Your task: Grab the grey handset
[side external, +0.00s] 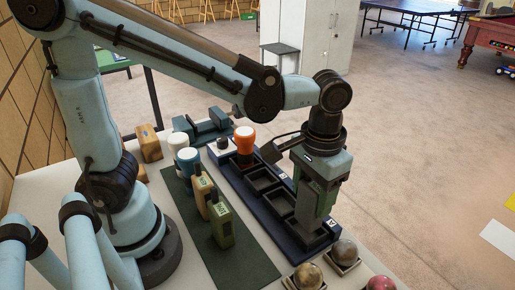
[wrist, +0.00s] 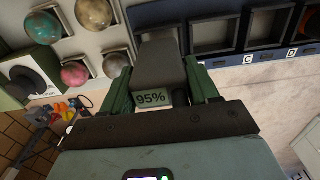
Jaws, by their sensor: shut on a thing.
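In the wrist view, the grey handset (wrist: 158,62) sits between the two green fingers of my gripper (wrist: 160,92). A small plate reading 95% shows at its near end. My gripper is shut on it. In the side view, my gripper (side external: 312,215) points down at the near end of the dark compartment tray (side external: 262,200).
A green mat (side external: 246,265) holds an olive handset (side external: 221,228), a tan handset (side external: 203,196) and white-topped items. An orange-topped item (side external: 244,138) stands in the tray's far part; middle compartments look empty. Several balls on square stands, including a brown one (side external: 308,275), line the near edge.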

